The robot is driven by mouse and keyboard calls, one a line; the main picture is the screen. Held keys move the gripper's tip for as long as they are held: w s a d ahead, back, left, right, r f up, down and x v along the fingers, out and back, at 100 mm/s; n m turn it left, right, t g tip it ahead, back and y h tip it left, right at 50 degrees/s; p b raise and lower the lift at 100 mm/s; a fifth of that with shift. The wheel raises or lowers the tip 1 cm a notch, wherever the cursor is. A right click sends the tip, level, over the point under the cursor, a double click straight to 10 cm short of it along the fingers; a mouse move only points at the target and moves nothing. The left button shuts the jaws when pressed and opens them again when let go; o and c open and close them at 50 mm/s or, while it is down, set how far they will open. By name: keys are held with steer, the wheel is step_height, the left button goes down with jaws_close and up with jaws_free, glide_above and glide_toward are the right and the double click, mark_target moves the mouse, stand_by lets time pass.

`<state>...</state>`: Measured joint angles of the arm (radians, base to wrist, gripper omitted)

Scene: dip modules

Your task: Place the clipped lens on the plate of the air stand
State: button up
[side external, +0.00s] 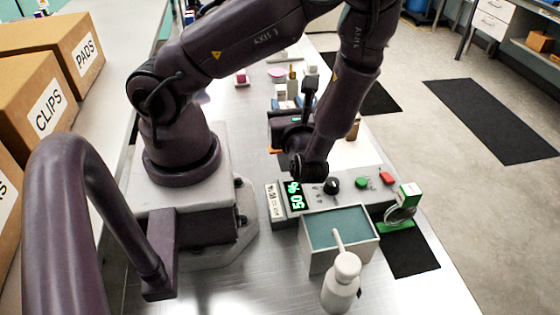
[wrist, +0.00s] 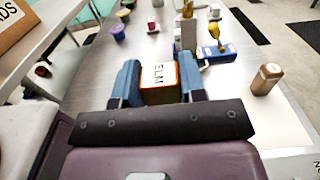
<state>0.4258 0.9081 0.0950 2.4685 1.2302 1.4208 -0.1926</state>
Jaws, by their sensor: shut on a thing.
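My gripper (wrist: 159,80) has its two blue fingers shut on an orange-edged block (wrist: 158,73) with a white label reading ELM, seen in the wrist view. I take this block to be the clip; its underside and any lens in it are hidden. In the side view my arm mostly hides the gripper, with a bit of orange showing beside it. A green holder (side external: 408,196) with a round, clear ring stands at the right end of the table. No stand is readably marked as the air stand, so I cannot tell which it is.
A grey-walled bath (side external: 358,262) with teal contents and a white pump bottle (side external: 341,285) are in front. A control box (side external: 292,203) reads 50 %. In the wrist view, a blue base (wrist: 218,53), white post (wrist: 188,30) and brown bottle (wrist: 267,79) stand beyond the fingers.

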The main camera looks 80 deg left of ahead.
steer(key=shift+f, duration=3.35)
steer(key=o, duration=1.1)
steer(key=shift+f, duration=0.15)
steer(key=shift+o, duration=0.2)
